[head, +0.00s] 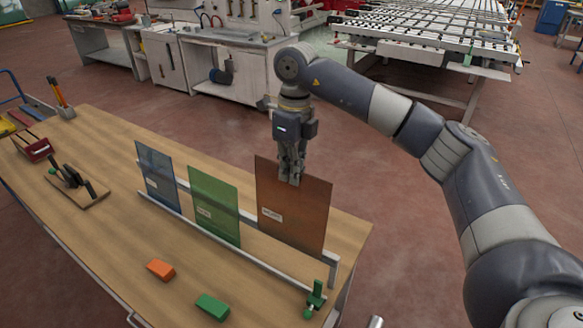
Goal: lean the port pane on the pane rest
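The port pane, which I take to be the reddish-brown one (292,213), stands near upright at the right end of the pane rest (283,272), a pale rail frame on the wooden bench. It has a small white label. My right gripper (290,180) is above it, fingers down, shut on its top edge. The pane's lower edge appears behind the front rail and higher than it; I cannot tell whether it touches the rest. A blue pane (158,174) and a green pane (214,208) lean in the rest to its left. My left gripper is out of view.
An orange block (160,269) and a green block (212,306) lie in front of the rest. A green clamp-like tool (315,298) stands by its right end. A dark tool on a board (74,185) and a red holder (36,150) are at the left.

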